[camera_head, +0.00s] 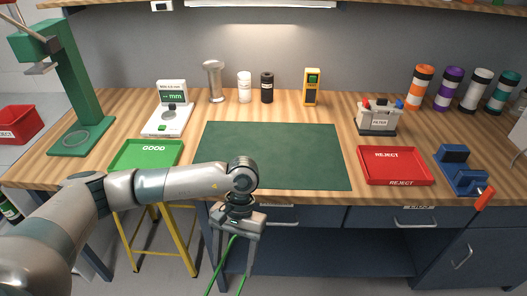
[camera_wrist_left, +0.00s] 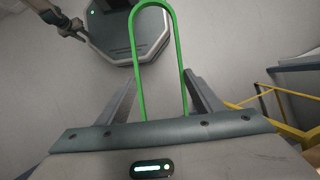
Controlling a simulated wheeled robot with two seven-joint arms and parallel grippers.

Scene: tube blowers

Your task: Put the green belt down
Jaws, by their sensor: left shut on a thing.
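The green belt (camera_head: 219,265) is a thin loop hanging from my left gripper (camera_head: 234,272). The gripper points down in front of the workbench's front edge, over the floor rather than over the top. In the left wrist view the belt (camera_wrist_left: 138,70) runs out as a long narrow loop between the two fingers of my left gripper (camera_wrist_left: 160,80), which is shut on it. The belt's lower end is cut off in the head view. My right gripper is in neither view.
A dark green mat (camera_head: 285,150) lies clear on the wooden bench top. A green GOOD tray (camera_head: 120,165) is at its left and a red REJECT tray (camera_head: 397,181) at its right, both empty. A yellow stool (camera_head: 189,241) stands below, left of the gripper. Drawers (camera_head: 400,219) line the front.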

